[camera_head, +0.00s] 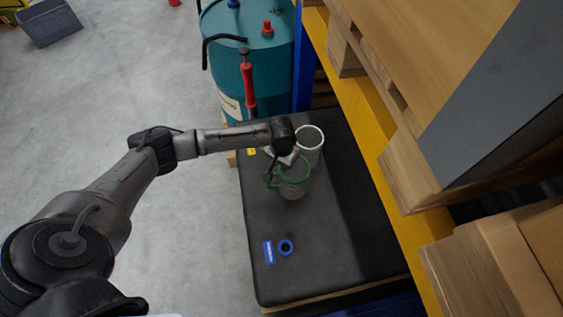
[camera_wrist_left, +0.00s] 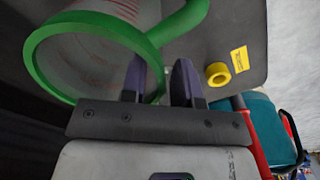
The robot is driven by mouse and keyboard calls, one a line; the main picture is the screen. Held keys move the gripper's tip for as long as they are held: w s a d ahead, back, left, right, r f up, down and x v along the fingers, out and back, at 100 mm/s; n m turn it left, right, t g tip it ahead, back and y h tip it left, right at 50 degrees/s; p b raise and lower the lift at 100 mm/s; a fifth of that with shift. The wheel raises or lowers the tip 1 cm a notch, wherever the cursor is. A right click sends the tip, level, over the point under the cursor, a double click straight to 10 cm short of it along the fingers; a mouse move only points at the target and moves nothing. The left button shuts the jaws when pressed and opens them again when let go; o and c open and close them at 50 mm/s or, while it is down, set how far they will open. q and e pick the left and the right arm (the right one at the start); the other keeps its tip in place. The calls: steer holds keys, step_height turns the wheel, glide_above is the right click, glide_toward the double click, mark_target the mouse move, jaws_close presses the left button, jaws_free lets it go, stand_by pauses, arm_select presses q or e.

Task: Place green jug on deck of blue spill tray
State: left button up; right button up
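The green jug (camera_head: 293,190), a clear vessel with a green rim and handle, stands on the dark deck (camera_head: 330,215). In the left wrist view its green rim (camera_wrist_left: 40,70) and handle (camera_wrist_left: 182,22) fill the upper left. My left gripper (camera_head: 281,160) is just above the jug's handle side, and its two fingers (camera_wrist_left: 160,75) are apart. A blue label (camera_head: 268,252) and blue ring (camera_head: 286,247) mark the deck's near part. My right gripper is not in view.
A grey-white open vessel (camera_head: 311,133) stands behind the jug. A yellow label (camera_head: 251,152) and yellow ring (camera_wrist_left: 217,74) are on the deck's far part. A teal drum (camera_head: 245,70) stands beyond; a yellow rack beam (camera_head: 385,165) borders the right. The deck's near middle is clear.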

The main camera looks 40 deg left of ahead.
arm_select(q)
steer(key=shift+r, duration=0.1)
step_height(320, 180, up, 12)
steer(key=s+d+f+m+t+h, duration=0.1)
steer(key=s+d+f+m, duration=0.1)
steer(key=s+d+f, duration=0.3)
steer(key=s+d+f+m+t+h, duration=0.1)
steer(key=s+d+f, duration=0.4)
steer(key=s+d, duration=0.6)
steer(key=shift+s+m+t+p, duration=0.3)
steer(key=shift+s+m+t, duration=0.2)
steer(key=shift+s+m, duration=0.65)
steer(key=shift+o, duration=0.6)
steer(key=s+a+y, duration=0.1)
steer(key=s+a, duration=0.2)
steer(key=s, duration=0.5)
steer(key=shift+s+a+r+n+t+y, duration=0.15)
steer(key=shift+a+n+t+y, duration=0.2)
steer(key=shift+n, duration=0.1)
steer(key=shift+o, duration=1.4)
steer(key=shift+s+a, duration=0.2)
steer(key=shift+s, duration=0.05)
steer(key=o, duration=0.6)
steer(key=shift+o, duration=0.2)
steer(key=shift+w, duration=0.1)
